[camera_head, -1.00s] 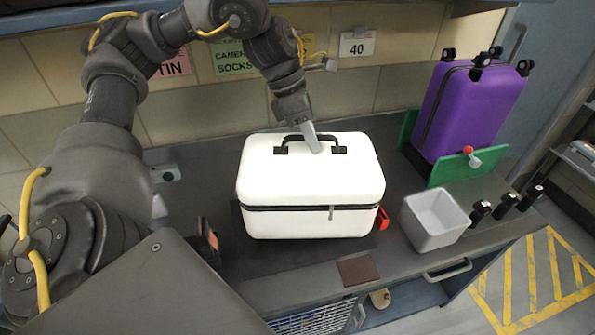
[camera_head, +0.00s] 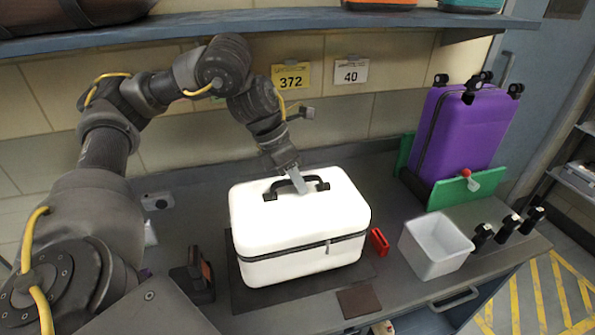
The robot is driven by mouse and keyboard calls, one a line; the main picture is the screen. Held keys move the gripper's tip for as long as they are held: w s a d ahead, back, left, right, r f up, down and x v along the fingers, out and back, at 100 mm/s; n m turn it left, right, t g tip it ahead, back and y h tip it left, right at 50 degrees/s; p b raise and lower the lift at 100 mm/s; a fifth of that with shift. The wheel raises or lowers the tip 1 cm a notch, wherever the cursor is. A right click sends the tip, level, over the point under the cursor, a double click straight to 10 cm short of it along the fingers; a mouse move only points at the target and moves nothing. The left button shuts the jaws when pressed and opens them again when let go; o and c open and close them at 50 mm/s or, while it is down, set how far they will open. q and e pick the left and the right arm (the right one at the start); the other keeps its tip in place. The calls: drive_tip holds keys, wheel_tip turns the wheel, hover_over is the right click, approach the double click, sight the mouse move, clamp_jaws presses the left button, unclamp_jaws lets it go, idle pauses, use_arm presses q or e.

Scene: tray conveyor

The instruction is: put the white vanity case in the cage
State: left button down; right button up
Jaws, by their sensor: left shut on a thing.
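The white vanity case (camera_head: 300,232) is upright over a dark mat on the grey counter, with a black handle on its lid. My left gripper (camera_head: 299,184) comes down from behind and is shut on that handle. I cannot tell whether the case's underside touches the mat or is slightly clear of it. My right gripper is not in view. I see no cage in this view.
A purple suitcase (camera_head: 462,135) stands behind a green panel (camera_head: 450,190) at the right. A grey bin (camera_head: 434,248), a red object (camera_head: 379,242) and several black handles stand right of the case. A blue shelf (camera_head: 200,30) runs above.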

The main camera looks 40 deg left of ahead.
sight(298, 195)
use_arm(q)
drive_tip(key=shift+f, duration=1.8)
drive_tip(key=shift+d+f, duration=0.1)
drive_tip(key=shift+f, duration=0.05)
drive_tip(key=c, duration=1.8)
unclamp_jaws()
drive_tip(key=shift+f, duration=0.1)
drive_tip(key=o, duration=0.4)
drive_tip(key=shift+s, duration=0.1)
drive_tip(key=shift+c, duration=0.2)
